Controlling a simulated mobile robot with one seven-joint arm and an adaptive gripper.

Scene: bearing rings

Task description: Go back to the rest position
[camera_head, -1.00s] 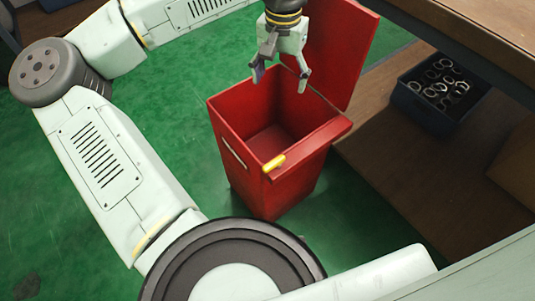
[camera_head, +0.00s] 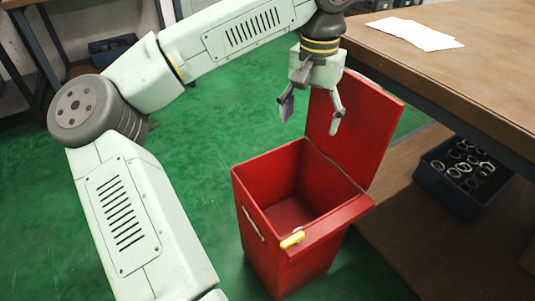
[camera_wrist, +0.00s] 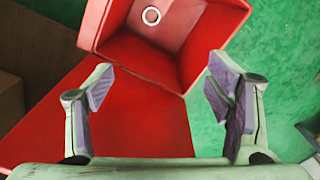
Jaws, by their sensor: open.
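My gripper (camera_head: 311,112) is open and empty. In the head view it hangs above the red bin (camera_head: 262,222), near the bin's raised lid (camera_head: 362,128). In the wrist view the two fingers of my gripper (camera_wrist: 160,100) are spread wide, with the red bin (camera_wrist: 215,30) beyond them and the lid (camera_wrist: 130,125) below. A pale ring (camera_wrist: 151,16) lies inside the bin in the wrist view. The head view does not show the ring clearly.
A wooden workbench (camera_head: 480,60) with white paper sheets (camera_head: 414,33) stands at the right. A dark blue crate (camera_head: 450,195) of several metal rings sits on the shelf below. Another dark crate (camera_head: 112,47) is at the back left. Green floor (camera_head: 205,150) is open left of the bin.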

